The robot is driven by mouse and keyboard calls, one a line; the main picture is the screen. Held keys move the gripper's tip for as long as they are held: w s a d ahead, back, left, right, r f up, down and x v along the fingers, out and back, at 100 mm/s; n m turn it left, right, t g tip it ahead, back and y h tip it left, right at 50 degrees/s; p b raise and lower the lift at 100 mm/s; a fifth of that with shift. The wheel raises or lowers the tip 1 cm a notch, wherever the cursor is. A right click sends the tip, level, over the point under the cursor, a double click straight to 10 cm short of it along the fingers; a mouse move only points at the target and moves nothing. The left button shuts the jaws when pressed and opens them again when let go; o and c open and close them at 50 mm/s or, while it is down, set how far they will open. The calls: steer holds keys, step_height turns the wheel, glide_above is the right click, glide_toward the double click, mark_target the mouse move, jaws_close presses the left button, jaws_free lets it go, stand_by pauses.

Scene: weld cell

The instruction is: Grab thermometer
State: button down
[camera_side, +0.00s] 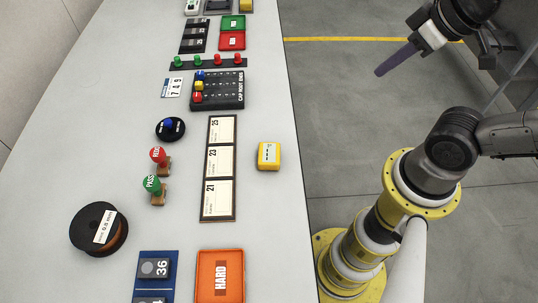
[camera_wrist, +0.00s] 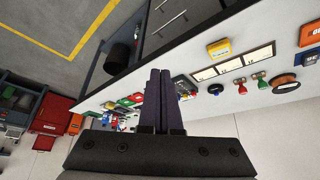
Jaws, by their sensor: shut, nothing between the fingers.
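A small yellow box-shaped device with a pale face (camera_side: 268,155) lies near the right edge of the white table. It may be the thermometer, but its markings are too small to read. It also shows in the wrist view (camera_wrist: 220,47), right of my fingers near the table edge. My gripper (camera_side: 382,72) is shut and empty, off the table over the floor to the right, well away from the device. In the wrist view its dark fingers (camera_wrist: 158,73) are pressed together.
A three-card board (camera_side: 218,168) lies left of the device. An orange HARD tray (camera_side: 220,276), red and green stamps (camera_side: 160,156), a wire spool (camera_side: 99,229) and a black peg board (camera_side: 218,89) are also on the table (camera_side: 268,220). Bare table surrounds the device.

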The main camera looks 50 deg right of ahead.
stand_by(0.4)
jaws_free()
stand_by(0.4)
steer(key=n+g+y, duration=0.2)
steer(key=n+y, duration=0.1)
steer(key=n, duration=0.5)
glide_above(268, 152)
steer(key=s+d, duration=0.4)
steer(key=s, duration=0.1)
step_height(268, 152, down, 7)
steer(key=x, duration=1.3)
steer(key=shift+w+a, duration=0.2)
steer(key=shift+w, duration=0.05)
